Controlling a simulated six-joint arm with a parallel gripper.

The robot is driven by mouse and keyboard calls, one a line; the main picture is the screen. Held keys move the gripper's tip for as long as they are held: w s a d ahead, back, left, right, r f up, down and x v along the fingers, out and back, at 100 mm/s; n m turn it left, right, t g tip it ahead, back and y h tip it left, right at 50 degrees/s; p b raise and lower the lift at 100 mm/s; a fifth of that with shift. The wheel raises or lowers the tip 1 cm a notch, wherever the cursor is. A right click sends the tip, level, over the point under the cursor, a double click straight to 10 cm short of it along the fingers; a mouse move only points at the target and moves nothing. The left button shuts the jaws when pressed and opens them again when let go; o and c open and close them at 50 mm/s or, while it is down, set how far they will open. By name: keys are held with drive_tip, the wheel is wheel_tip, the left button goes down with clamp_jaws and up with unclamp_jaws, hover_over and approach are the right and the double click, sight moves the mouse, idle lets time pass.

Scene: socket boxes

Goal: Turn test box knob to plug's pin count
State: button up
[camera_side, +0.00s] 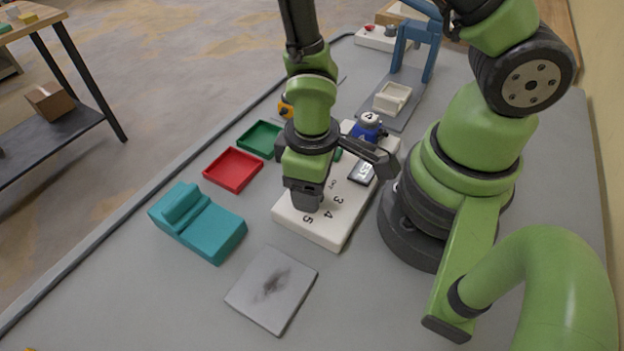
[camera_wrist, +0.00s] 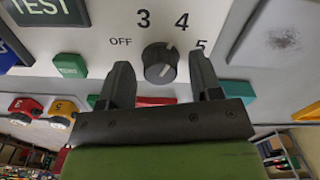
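The white test box (camera_side: 312,231) lies on the grey table, with a TEST panel and printed marks OFF, 3, 4 and 5. A blue plug (camera_side: 368,131) with a white cap marked 4 stands at its far end. In the wrist view the round dark grey knob (camera_wrist: 160,63) sits below the numbers 3 and 4. A pale pointer mark shows on its upper right, toward the 4. My gripper (camera_side: 307,198) is over the box's near part and hides the knob in the side view. In the wrist view its fingers are apart, one on either side of the knob, with visible gaps.
A red tray (camera_side: 233,170) and a green tray (camera_side: 261,139) lie left of the box. A teal block-shaped holder (camera_side: 200,225) and a smudged grey plate (camera_side: 272,290) lie nearer. A blue frame (camera_side: 415,45) stands behind. Red (camera_wrist: 25,107) and yellow (camera_wrist: 62,108) plugs show in the wrist view.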

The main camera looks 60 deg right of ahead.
wheel_tip(320, 180, up, 10)
idle(0.8)
drive_tip(key=s+d+r+m+t, duration=0.1)
drive_tip(key=r+m+t, duration=0.1)
drive_tip(key=r, duration=0.3)
drive_tip(key=s+d+r+m+t+y, duration=0.1)
drive_tip(key=d+r+m+t, duration=0.1)
drive_tip(key=r, duration=0.4)
drive_tip(key=s+d+r+m+t+y, duration=0.1)
drive_tip(key=r+m+t, duration=0.2)
drive_tip(key=r, duration=0.3)
drive_tip(key=shift+s+d+r, duration=0.15)
drive_tip(key=shift+s+d, duration=0.1)
drive_tip(key=shift+s, duration=0.15)
